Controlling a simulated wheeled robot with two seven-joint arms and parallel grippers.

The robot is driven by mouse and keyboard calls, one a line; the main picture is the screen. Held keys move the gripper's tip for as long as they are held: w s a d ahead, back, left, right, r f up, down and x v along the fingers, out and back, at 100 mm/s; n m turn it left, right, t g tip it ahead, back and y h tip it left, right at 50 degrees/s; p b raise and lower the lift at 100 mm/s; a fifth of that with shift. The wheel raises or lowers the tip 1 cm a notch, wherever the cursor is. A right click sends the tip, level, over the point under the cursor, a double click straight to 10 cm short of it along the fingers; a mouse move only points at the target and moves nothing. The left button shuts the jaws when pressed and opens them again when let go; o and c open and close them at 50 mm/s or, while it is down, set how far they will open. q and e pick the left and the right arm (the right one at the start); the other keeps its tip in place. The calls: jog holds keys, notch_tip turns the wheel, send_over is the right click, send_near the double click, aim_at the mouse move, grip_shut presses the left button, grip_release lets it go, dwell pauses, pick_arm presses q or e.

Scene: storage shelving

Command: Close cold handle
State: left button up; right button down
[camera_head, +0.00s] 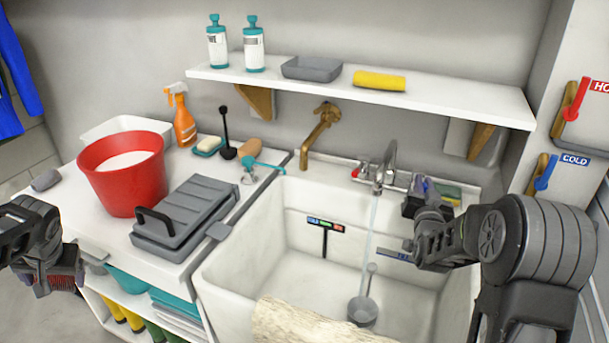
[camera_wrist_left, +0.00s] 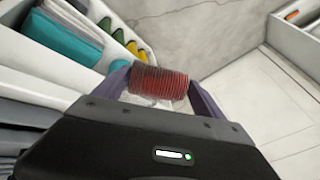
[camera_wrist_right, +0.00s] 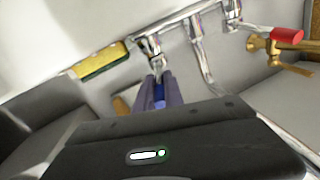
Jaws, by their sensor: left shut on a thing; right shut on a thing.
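The chrome faucet (camera_head: 388,165) is on the wall above the white sink (camera_head: 225,275), and a thin stream of water falls from its spout. Its blue cold handle (camera_wrist_right: 159,95) shows in the right wrist view between the fingers of my right gripper (camera_wrist_right: 160,90). In the head view my right gripper (camera_head: 415,200) is at the right end of the faucet and mostly hides that handle. The red hot handle (camera_head: 357,171) is at the faucet's left end. My left gripper (camera_wrist_left: 158,85) is shut on a ribbed dark red thing (camera_wrist_left: 158,80), away from the sink at the far left.
A sponge (camera_head: 449,192) lies right of the faucet. A ladle (camera_head: 363,308) is in the sink. A red bucket (camera_head: 120,185) and grey case (camera_head: 185,215) stand on the left counter. A shelf (camera_head: 440,95) spans above. Red and blue wall levers are at right.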

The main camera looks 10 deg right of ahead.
jog(key=m+h, duration=0.1)
jog(key=a+m+g+h, duration=0.1)
jog(key=shift+w+a+r+g+h, duration=0.1)
jog(key=shift+w+a+g+h, duration=0.1)
jog(key=shift+w+g+h, duration=0.15)
jog(key=shift+w+a+m+g+h, duration=0.1)
jog(key=shift+m+g+h, duration=0.4)
jog(key=shift+h, duration=0.15)
jog(key=c, duration=1.5)
grip_release()
jog(key=shift+o, duration=0.2)
jog(key=shift+a, duration=0.1)
jog(key=v, duration=1.2)
